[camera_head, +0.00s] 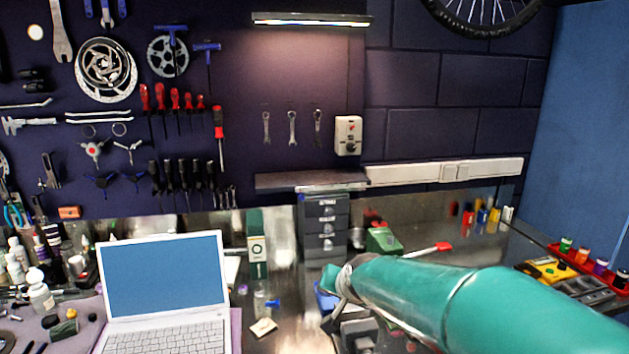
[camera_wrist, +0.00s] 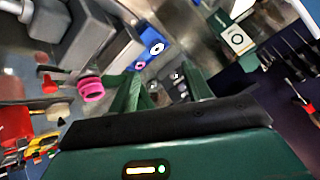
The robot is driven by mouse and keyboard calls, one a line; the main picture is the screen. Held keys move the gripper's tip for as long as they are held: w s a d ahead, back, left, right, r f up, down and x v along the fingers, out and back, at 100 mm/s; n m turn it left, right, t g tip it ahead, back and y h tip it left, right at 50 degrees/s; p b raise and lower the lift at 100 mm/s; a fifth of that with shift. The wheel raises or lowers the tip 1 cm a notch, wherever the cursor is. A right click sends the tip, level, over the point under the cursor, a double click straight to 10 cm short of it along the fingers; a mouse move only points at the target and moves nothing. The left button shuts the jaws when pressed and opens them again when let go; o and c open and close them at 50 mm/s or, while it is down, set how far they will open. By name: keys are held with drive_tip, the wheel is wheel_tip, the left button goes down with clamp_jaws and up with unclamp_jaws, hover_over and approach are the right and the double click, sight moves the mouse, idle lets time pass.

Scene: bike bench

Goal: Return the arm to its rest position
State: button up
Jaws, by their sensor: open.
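My arm (camera_head: 480,300), teal, reaches in from the lower right of the head view over the bench. Its far end is above the middle of the bench, near a grey block-shaped tool (camera_head: 357,332). My gripper's fingers are hard to make out there. In the wrist view my gripper (camera_wrist: 162,82) shows two green fingers spread apart beyond a black bar. It is open, and I see nothing held between the fingers.
An open laptop (camera_head: 165,285) stands at the left. A grey drawer unit (camera_head: 325,228) and a green box (camera_head: 257,245) stand at the back. A red tray (camera_head: 590,262) with small bottles is at the right. Tools hang on the dark wall. A pink ring (camera_wrist: 91,89) shows in the wrist view.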

drive_tip(key=s+d+r+n+g+h, duration=0.1)
drive_tip(key=s+d, duration=0.2)
drive_tip(key=s, duration=0.5)
drive_tip(key=s+d+r+n+h, duration=0.1)
drive_tip(key=s+d+h, duration=0.1)
drive_tip(key=s, duration=0.6)
drive_tip(key=shift+d+r+g, duration=0.25)
drive_tip(key=shift+d+g, duration=0.15)
drive_tip(key=shift+d, duration=0.35)
drive_tip(key=shift+n+g+y, duration=0.3)
drive_tip(key=shift+n+g, duration=0.3)
drive_tip(key=shift+n, duration=0.1)
drive_tip(key=s+d, duration=0.1)
drive_tip(key=s, duration=0.3)
drive_tip(key=s+d, duration=0.1)
drive_tip(key=s, duration=0.2)
drive_tip(key=s+d, duration=0.2)
drive_tip(key=s, duration=0.2)
drive_tip(key=shift+s+f, duration=0.1)
drive_tip(key=shift+s, duration=0.25)
drive_tip(key=shift+c, duration=1.3)
drive_tip(key=shift+s, duration=0.15)
drive_tip(key=shift+a, duration=0.15)
